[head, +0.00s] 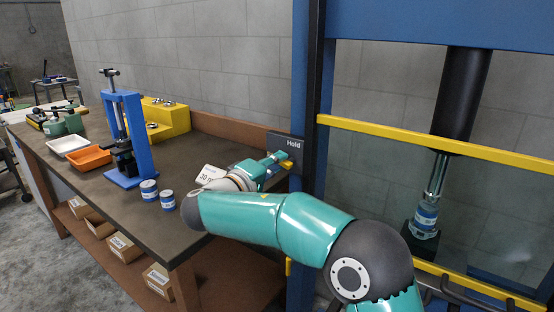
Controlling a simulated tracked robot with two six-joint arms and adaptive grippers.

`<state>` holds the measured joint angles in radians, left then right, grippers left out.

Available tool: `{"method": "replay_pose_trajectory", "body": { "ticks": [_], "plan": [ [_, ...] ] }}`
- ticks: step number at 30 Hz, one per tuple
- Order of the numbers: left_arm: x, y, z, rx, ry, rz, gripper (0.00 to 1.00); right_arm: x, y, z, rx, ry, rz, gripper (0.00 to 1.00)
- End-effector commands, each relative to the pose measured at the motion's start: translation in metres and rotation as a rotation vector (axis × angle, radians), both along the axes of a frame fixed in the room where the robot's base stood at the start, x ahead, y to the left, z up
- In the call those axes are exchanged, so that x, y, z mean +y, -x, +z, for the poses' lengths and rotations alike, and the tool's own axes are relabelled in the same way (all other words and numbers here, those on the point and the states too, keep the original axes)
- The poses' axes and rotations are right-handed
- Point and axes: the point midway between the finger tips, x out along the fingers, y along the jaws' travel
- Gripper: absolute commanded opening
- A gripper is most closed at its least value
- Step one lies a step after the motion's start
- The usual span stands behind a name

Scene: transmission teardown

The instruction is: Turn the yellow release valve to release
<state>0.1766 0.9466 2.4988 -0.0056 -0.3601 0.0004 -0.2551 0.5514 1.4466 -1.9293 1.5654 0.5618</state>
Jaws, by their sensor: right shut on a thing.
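The yellow release valve (287,164) shows as a small yellow piece on a dark panel marked "Hold" (293,145), fixed beside the blue press post. My right gripper (280,160) is at the panel, shut on the valve. My own wrist and fingers hide most of the valve, so its exact turn angle cannot be read. My teal right arm reaches in from the lower right, across the front of the post. My left gripper does not show.
The blue press frame (305,80) has yellow crossbars and a black ram over a part (425,215). The workbench (130,205) holds two blue-white cans, a small blue press (128,140), an orange tray (88,158), a white tray (69,145) and a yellow block (170,120).

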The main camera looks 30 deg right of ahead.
Motion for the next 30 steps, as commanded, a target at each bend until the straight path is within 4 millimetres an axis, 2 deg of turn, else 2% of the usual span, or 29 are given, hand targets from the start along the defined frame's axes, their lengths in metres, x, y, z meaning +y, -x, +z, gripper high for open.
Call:
{"method": "replay_pose_trajectory", "body": {
  "ticks": [12,29,30],
  "plan": [
    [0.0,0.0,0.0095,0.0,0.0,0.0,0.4,0.0021,-0.0021,-0.0067,0.213,0.086,0.007,0.0],
    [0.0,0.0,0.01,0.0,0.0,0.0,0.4,0.0027,-0.0024,-0.0092,0.249,0.099,0.008,0.0],
    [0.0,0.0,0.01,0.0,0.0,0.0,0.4,0.0027,-0.0024,-0.0093,0.249,0.099,0.008,0.18]
  ]
}}
